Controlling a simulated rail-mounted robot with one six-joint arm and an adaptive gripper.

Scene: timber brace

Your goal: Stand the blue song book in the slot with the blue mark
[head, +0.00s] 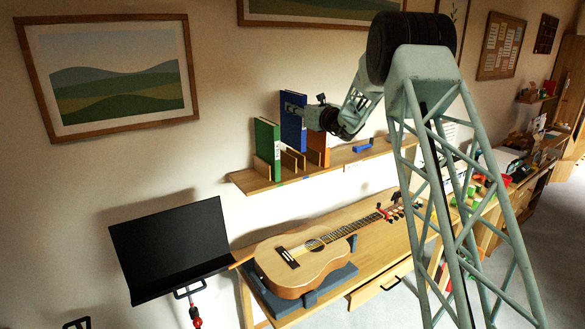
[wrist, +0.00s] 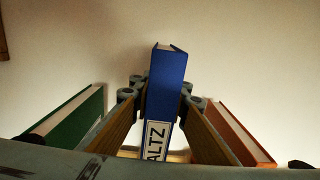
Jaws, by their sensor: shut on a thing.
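The blue song book (head: 292,122) is upright above the wall shelf, between the green book and the orange book. My gripper (head: 293,110) is shut on it, with one finger on each side. In the wrist view the blue book (wrist: 166,85) stands between my gripper's fingers (wrist: 162,100), its spine label reading "ALTZ" in the visible part.
A green book (head: 267,145) stands at the left of the shelf, and an orange book (head: 319,150) at the right. A small blue object (head: 362,146) lies farther right on the shelf (head: 340,162). A guitar (head: 305,255) lies on the bench below; a black music stand (head: 170,248) is at left.

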